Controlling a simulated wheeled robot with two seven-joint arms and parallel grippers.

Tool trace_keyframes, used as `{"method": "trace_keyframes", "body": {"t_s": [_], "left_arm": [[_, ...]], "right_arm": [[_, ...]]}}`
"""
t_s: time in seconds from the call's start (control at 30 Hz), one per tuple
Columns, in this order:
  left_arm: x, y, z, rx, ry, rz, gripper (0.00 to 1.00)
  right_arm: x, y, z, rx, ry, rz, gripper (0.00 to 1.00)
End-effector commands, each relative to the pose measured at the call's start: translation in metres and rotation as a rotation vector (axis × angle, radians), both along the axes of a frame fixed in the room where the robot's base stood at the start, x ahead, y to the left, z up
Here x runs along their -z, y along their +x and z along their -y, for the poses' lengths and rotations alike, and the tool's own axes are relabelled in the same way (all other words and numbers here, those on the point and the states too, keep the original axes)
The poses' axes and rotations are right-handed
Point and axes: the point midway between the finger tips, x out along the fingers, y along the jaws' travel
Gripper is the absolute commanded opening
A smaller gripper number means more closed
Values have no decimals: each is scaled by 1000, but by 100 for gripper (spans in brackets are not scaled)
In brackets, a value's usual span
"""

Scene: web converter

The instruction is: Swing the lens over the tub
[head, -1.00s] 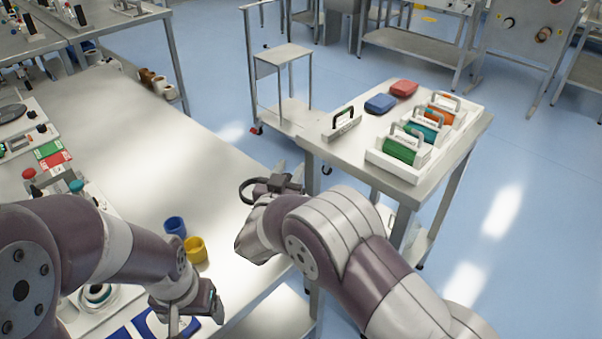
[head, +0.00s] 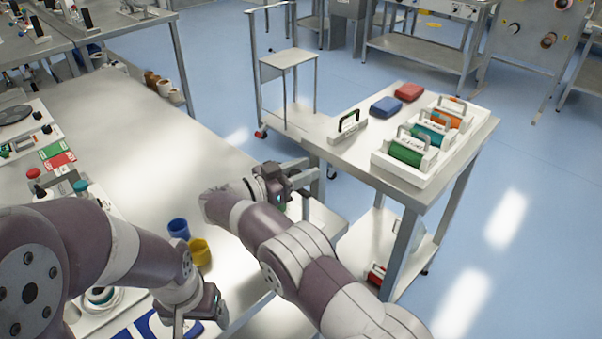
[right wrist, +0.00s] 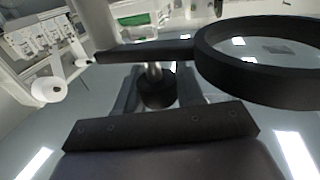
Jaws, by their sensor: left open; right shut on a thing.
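The lens (right wrist: 262,62) is a black ring on a dark flat bar; in the right wrist view its ring fills the upper right and the floor shows through it. My right gripper (head: 283,181) is shut on the lens, past the bench's right edge; in the head view the ring is largely hidden by my wrist. My left gripper (head: 197,322) is open and empty, low over the bench. A blue cup (head: 178,229) and a yellow cup (head: 199,252) stand on the bench between the arms. I cannot tell which thing is the tub.
A steel cart (head: 352,166) at the right bears a white tray (head: 402,172) with green, teal and orange rolls, and blue and red packs. A blue and white item (head: 150,326) lies near my left gripper. The bench's middle (head: 140,150) is clear.

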Motion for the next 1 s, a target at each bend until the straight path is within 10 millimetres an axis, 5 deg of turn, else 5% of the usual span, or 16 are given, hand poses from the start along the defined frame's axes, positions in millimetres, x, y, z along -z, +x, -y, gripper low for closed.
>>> {"method": "trace_keyframes", "body": {"t_s": [0.6, 0.63, 0.67, 1.0], "left_arm": [[2, 0, 0, 0, 0, 0, 78], [2, 0, 0, 0, 0, 0, 78], [2, 0, 0, 0, 0, 0, 78], [3, 0, 0, 0, 0, 0, 78]], "right_arm": [[-2, 1, 2, 37, -1, 3, 0], [-2, 1, 2, 37, -1, 3, 47], [-2, 1, 2, 37, -1, 3, 57], [0, -2, -3, 34, -1, 2, 58]]}}
